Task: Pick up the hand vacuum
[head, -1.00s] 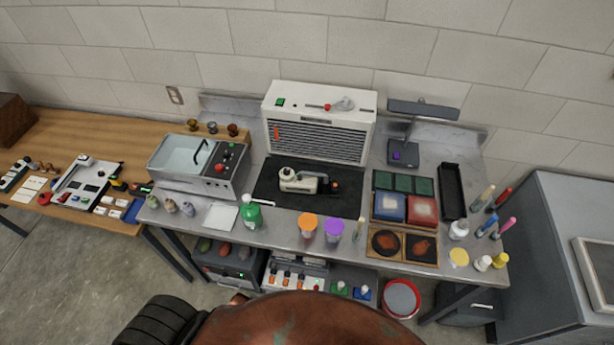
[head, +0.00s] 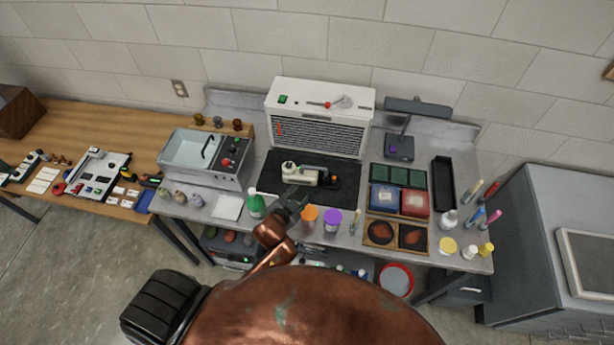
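The hand vacuum (head: 310,175) is a cream and black device with an orange detail at its right end. It lies on a black mat (head: 345,194) in front of the white slatted unit. My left gripper (head: 297,196) is at the end of a copper-coloured arm, just in front of the mat and below the vacuum in the picture. It looks apart from the vacuum, but the gap is small. The fingers are too small and dark to tell whether they are open. My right gripper is not in the head view.
A green-capped bottle (head: 256,204), an orange-lidded jar (head: 309,217) and a purple-lidded jar (head: 332,221) stand close around my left gripper. The white slatted unit (head: 319,97) rises behind the mat. A sink unit (head: 195,155) is on the left, red and blue trays on the right.

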